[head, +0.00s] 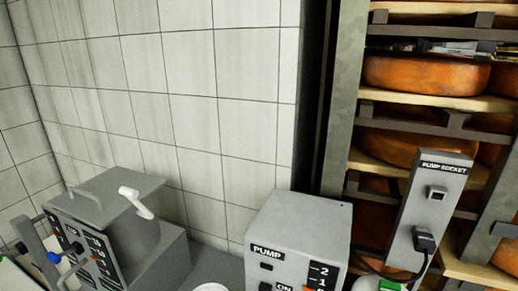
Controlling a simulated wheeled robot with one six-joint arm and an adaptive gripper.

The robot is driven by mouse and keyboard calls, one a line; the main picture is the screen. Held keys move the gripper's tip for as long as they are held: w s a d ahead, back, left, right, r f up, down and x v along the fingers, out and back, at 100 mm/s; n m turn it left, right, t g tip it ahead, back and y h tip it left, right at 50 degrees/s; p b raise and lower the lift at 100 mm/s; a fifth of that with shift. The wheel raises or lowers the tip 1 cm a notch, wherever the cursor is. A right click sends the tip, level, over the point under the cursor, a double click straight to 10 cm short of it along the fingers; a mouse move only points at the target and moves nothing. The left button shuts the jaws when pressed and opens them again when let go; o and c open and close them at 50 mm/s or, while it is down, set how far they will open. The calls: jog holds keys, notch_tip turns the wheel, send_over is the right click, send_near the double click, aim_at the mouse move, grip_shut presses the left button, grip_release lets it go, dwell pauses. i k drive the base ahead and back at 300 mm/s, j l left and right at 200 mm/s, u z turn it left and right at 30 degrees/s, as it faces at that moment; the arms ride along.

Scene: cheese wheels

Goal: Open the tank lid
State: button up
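The tank (135,238) is a grey rounded vessel on a block at the lower left of the head view. Its lid (122,186) is a flat grey plate that lies over the top of the tank, apparently closed. A bar-shaped handle (86,196) stands up at the lid's left end. A white curved piece (136,201) sits at the lid's right front edge and hangs over the tank's side. My gripper is not in view.
A grey pump box (297,240) with numbered marks stands right of the tank. A pump socket post (432,205) with a black plug (424,241) stands at the right. Shelves of orange cheese wheels (424,74) stand behind it. A tiled wall (200,110) rises behind the tank.

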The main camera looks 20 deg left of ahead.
aim_at(108, 186)
jog(key=u, duration=1.55)
